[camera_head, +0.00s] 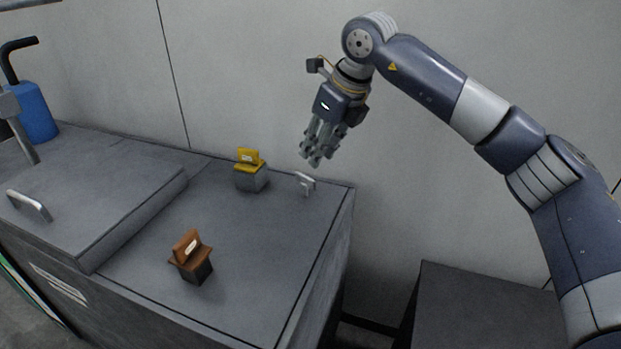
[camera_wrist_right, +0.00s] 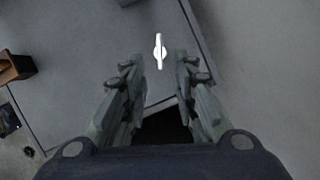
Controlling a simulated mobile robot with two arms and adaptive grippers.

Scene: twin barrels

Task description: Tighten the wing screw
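The wing screw (camera_head: 306,182) is a small light-grey piece standing near the back right corner of the grey cabinet top (camera_head: 240,232). In the right wrist view the wing screw (camera_wrist_right: 159,52) shows as a narrow white shape, just beyond the fingertips and roughly in line with the gap between them. My right gripper (camera_head: 312,160) hangs above the screw with its fingers pointing down, apart from it. In the wrist view my right gripper (camera_wrist_right: 156,70) is open, its fingers spread with nothing between them. My left gripper is not in view.
A yellow-topped block (camera_head: 249,170) stands left of the screw. An orange-brown-topped block (camera_head: 191,257) stands nearer the front. A raised lid with a handle (camera_head: 30,205) covers the left side. A blue container (camera_head: 38,112) stands behind. A wall (camera_head: 250,70) rises close behind the cabinet.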

